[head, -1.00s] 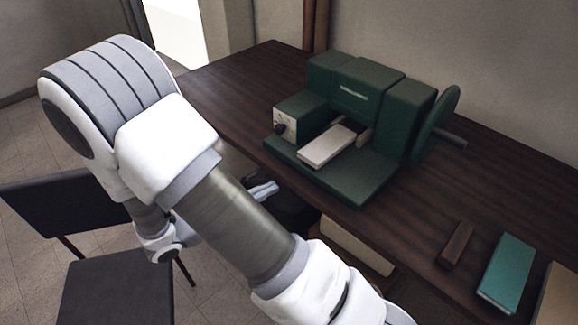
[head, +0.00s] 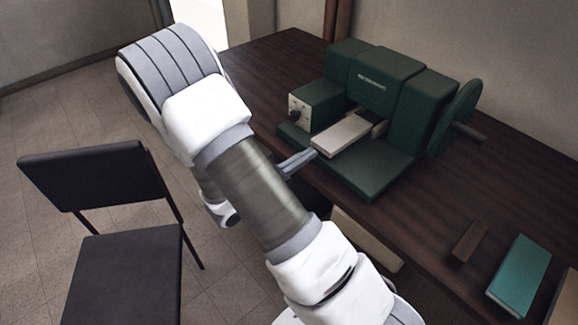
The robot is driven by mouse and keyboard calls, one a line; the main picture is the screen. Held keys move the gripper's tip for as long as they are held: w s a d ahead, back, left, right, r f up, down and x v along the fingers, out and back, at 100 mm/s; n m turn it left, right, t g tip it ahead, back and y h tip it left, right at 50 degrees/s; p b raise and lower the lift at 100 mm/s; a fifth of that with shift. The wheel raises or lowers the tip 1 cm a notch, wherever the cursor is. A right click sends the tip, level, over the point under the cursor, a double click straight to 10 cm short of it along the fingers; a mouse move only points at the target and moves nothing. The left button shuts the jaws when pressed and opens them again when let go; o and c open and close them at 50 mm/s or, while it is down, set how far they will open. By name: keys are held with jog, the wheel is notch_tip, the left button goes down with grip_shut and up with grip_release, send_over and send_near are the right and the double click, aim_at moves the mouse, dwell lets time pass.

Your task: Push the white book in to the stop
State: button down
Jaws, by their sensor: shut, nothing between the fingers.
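The white book (head: 342,135) lies flat on the green machine's base plate (head: 372,172), its far end between the machine's upright blocks. My gripper (head: 308,156) is shut and empty, at the near left end of the book. Its fingertips reach over the front edge of the base plate and look to be at or touching the book's near end; I cannot tell if there is contact. The rest of the gripper is partly hidden behind my arm. Whether the book's far end meets a stop is hidden.
The green machine (head: 385,75) has a knob panel (head: 298,110) left of the book and a handwheel (head: 460,118) on the right. A brown block (head: 469,241) and a teal book (head: 519,275) lie at the table's right. A black chair (head: 100,175) stands at left.

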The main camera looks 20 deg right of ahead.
aim_at(331, 139)
jog(key=shift+x, duration=0.9)
jog(key=x, duration=0.7)
jog(key=shift+w+d, duration=0.1)
jog(key=shift+d, duration=0.05)
jog(key=shift+s+a, duration=0.2)
jog(key=shift+a, duration=0.5)
jog(key=v, duration=1.2)
jog(key=shift+s+a+p, duration=0.15)
jog(key=shift+a+p, duration=0.1)
jog(key=shift+p, duration=0.2)
